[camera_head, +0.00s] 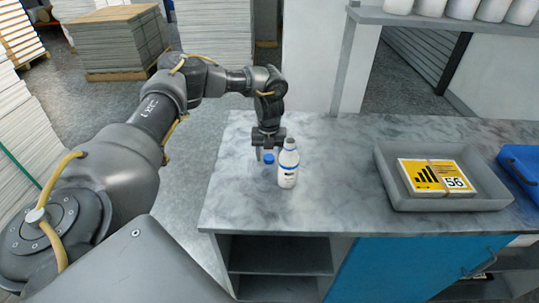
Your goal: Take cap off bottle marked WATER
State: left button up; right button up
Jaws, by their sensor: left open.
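A white bottle (287,170) with a blue band and a label too small to read stands upright on the grey marbled counter (330,205). Its narrow neck is white, with no blue cap on it. A small blue cap (268,158) shows to the left of the bottle, apart from its top. My left gripper (267,154) points down just left of the bottle, with its fingers open above and around the cap. I cannot tell whether the cap touches the counter or a finger. My right gripper is not in view.
A grey tray (391,172) holding a yellow card marked 56 (434,176) sits to the right. A blue bin (520,166) is at the right edge. White rolls (462,9) stand on a shelf above. The counter between bottle and tray is clear.

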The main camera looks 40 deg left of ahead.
aim_at(269, 156)
pick_arm(q)
notch_tip(269, 156, up, 7)
jog(key=shift+w+f+b, duration=0.1)
jog(key=shift+f+b, duration=0.1)
jog(key=shift+b, duration=0.5)
notch_tip(269, 156, up, 6)
jog(key=shift+f+p, duration=0.1)
jog(key=shift+p, duration=0.25)
